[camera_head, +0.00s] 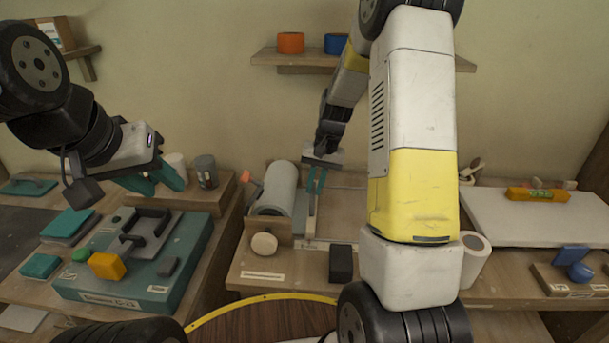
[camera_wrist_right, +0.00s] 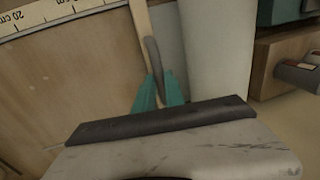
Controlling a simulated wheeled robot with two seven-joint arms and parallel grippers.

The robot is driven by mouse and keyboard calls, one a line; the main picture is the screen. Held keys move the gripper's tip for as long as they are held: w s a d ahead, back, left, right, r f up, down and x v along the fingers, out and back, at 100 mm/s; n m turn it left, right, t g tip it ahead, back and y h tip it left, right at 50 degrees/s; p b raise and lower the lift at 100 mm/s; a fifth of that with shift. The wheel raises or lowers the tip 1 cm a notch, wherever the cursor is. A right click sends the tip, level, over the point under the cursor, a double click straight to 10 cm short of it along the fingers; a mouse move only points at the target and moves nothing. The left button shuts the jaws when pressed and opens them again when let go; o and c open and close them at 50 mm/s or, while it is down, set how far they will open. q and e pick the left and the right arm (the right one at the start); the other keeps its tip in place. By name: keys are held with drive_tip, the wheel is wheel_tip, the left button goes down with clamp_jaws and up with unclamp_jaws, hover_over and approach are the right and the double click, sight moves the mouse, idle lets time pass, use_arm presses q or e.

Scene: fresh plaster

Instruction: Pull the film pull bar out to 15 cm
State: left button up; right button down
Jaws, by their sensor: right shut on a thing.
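The film roll (camera_head: 278,188) is a pale grey cylinder lying on the middle bench; it also shows in the right wrist view (camera_wrist_right: 217,55). The film pull bar (camera_head: 310,226) is a narrow light strip close beside the roll's right side. In the right wrist view its grey grip (camera_wrist_right: 152,54) stands between my teal fingertips. My right gripper (camera_head: 316,182) reaches down from above and is shut on this grip; it also shows in the right wrist view (camera_wrist_right: 159,90). My left gripper (camera_head: 158,181) is open and empty above the left bench, far from the bar.
A scale (camera_wrist_right: 60,14) with a 20 cm mark runs along the board's edge. The board right of the bar looks clear, though my right arm hides part. A dark block (camera_head: 341,263) stands at the front. A teal case (camera_head: 185,268) lies left.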

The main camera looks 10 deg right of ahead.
idle(0.8)
drive_tip(key=s+d, duration=0.1)
drive_tip(key=d, duration=0.4)
drive_tip(key=s+d, duration=0.1)
drive_tip(key=d, duration=0.3)
drive_tip(key=s+d, duration=0.2)
drive_tip(key=d, duration=0.3)
drive_tip(key=shift+d, duration=0.3)
drive_tip(key=c, duration=1.4)
unclamp_jaws()
drive_tip(key=shift+r, duration=0.15)
wheel_tip(320, 180, up, 8)
drive_tip(key=d, duration=0.1)
drive_tip(key=shift+s+d+f, duration=0.15)
drive_tip(key=shift+s+f, duration=0.1)
drive_tip(key=shift+s, duration=0.05)
